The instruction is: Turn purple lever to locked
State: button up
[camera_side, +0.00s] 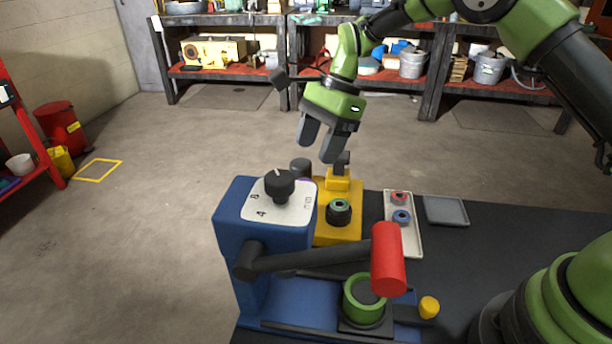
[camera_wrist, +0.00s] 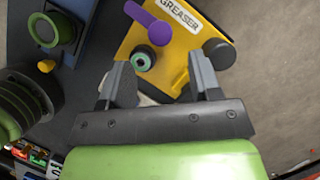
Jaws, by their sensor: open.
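The purple lever (camera_wrist: 152,24) shows in the wrist view on top of the yellow greaser (camera_wrist: 182,48), with its round end by a green-ringed dark part (camera_wrist: 143,61). In the side view, the greaser (camera_side: 322,232) stands behind the blue machine and the lever is mostly hidden. My gripper (camera_side: 320,143) is open and empty above the greaser, fingers pointing down. In the wrist view, my gripper (camera_wrist: 158,68) has the green-ringed part between and beyond its fingers; the lever lies further up the picture, apart from both fingers. I cannot read any lock marking.
The blue machine (camera_side: 232,225) has a black dial (camera_side: 280,185) and a bar with a red handle (camera_side: 388,258), in front of the greaser. A black cylinder (camera_wrist: 218,52) stands at the greaser's edge. A tray with rings (camera_side: 407,243) and a grey tray (camera_side: 446,210) lie to the right.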

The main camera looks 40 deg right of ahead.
jog(key=x, duration=0.6)
jog(key=shift+a+f, duration=0.15)
jog(key=shift+f, duration=0.2)
jog(key=shift+c, duration=0.3)
jog(key=c, duration=0.9)
jog(key=shift+o, duration=0.2)
jog(key=shift+n, duration=0.3)
jog(key=n+g, duration=0.1)
jog(key=n, duration=0.1)
jog(key=n+g, duration=0.1)
jog(key=n, duration=0.1)
jog(key=shift+w+n+h, duration=0.1)
jog(key=shift+n+h, duration=0.2)
jog(key=n+g+h, duration=0.1)
jog(key=n, duration=0.4)
jog(key=shift+w, duration=0.1)
jog(key=shift+g, duration=0.3)
